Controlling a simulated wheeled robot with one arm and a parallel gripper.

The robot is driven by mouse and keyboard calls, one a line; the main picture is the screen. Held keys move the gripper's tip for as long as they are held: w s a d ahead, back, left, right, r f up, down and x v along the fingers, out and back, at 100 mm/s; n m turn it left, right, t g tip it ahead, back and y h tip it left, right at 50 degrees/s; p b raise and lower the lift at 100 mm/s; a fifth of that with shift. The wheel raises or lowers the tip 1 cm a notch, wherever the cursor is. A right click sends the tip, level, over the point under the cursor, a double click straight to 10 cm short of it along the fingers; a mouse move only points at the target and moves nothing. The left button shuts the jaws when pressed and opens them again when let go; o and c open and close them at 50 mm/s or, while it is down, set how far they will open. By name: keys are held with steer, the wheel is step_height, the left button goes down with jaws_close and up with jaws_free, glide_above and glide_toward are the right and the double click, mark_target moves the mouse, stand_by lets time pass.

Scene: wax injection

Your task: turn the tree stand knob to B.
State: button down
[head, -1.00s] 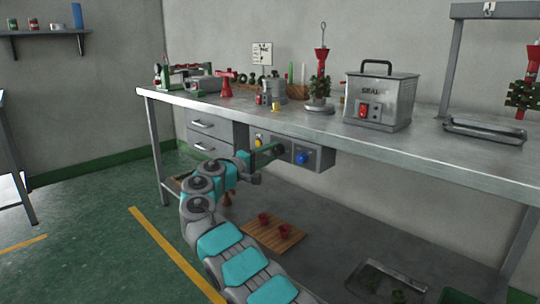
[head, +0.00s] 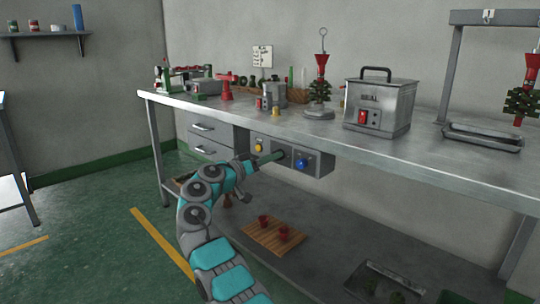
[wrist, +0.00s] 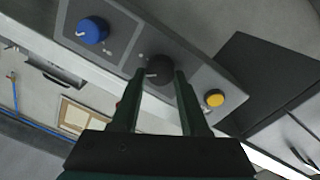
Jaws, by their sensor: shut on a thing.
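A grey control panel (head: 318,157) hangs under the bench top. In the wrist view, a round black knob (wrist: 160,69) with a white pointer mark sits on the panel between a blue knob (wrist: 92,30) and a yellow button (wrist: 214,98). My gripper (wrist: 162,78) has its two dark green fingers on either side of the black knob, shut on it. The pointer mark faces the left finger; the small marks around the knob are too small to read. In the head view, my gripper (head: 277,155) reaches the panel and mostly hides the black knob.
The bench top (head: 420,148) is above the panel, with a SEAL box (head: 378,104) and a tree on a stand (head: 319,100). Drawers (head: 208,140) are left of the panel. A wooden board (head: 270,238) with red cups lies on the lower shelf.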

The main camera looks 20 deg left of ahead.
steer(key=shift+d+m+p, duration=0.15)
steer(key=shift+m+p, duration=1.2)
steer(key=shift+m, duration=2.45)
steer(key=shift+c, duration=2)
jaws_free()
steer(key=b+v, duration=0.1)
steer(key=v, duration=0.6)
steer(key=shift+s+a, duration=0.25)
steer(key=shift+s, duration=0.05)
